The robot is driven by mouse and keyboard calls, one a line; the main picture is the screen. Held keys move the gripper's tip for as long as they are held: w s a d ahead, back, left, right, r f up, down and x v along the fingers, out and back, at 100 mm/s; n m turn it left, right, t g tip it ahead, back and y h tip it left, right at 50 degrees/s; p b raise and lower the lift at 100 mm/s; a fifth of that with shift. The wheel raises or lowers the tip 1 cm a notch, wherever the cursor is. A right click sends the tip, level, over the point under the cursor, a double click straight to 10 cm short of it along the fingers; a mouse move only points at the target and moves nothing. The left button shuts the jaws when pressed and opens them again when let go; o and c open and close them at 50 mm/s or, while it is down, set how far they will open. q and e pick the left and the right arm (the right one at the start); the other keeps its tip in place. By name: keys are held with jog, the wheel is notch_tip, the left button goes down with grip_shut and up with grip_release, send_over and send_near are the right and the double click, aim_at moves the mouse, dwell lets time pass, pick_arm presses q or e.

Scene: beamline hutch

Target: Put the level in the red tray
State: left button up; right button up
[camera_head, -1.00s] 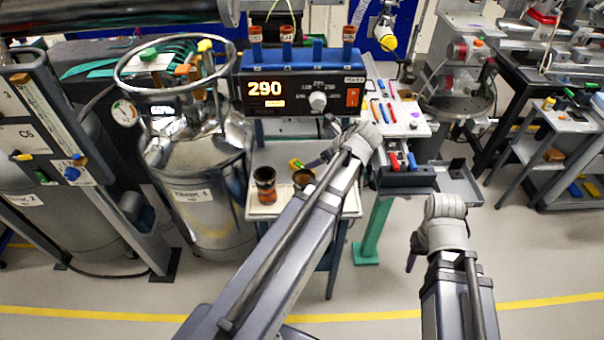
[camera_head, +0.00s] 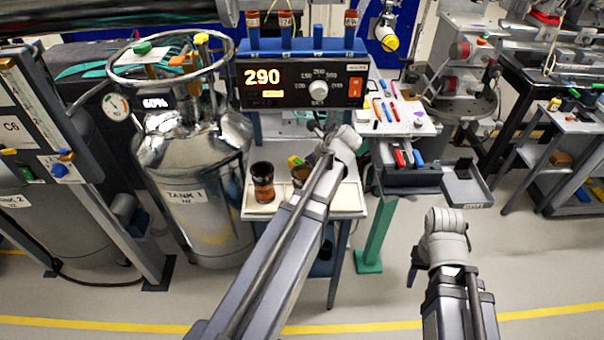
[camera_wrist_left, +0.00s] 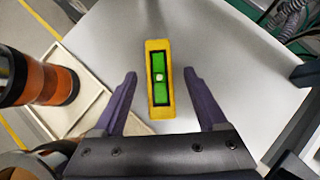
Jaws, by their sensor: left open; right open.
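The level (camera_wrist_left: 159,100) is a yellow bar with a green middle, lying on a pale grey surface in the left wrist view. A small green and yellow part of it (camera_head: 295,161) shows in the head view beside my left wrist. My left gripper (camera_wrist_left: 159,73) is open, its purple fingers on either side of the level with gaps to both; I cannot tell their height above it. In the head view my left arm hides most of that gripper. My right gripper (camera_head: 412,278) points down over the floor, its fingers mostly hidden. I cannot make out a red tray.
A brown and black cylinder (camera_head: 263,182) stands on the cart left of the level, a second partly hidden beside my wrist. A controller reading 290 (camera_head: 300,85) stands behind. A steel tank (camera_head: 195,160) is at left. A grey open box (camera_head: 466,186) is at right.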

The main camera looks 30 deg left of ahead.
pick_arm(q)
grip_shut()
dwell(0.6)
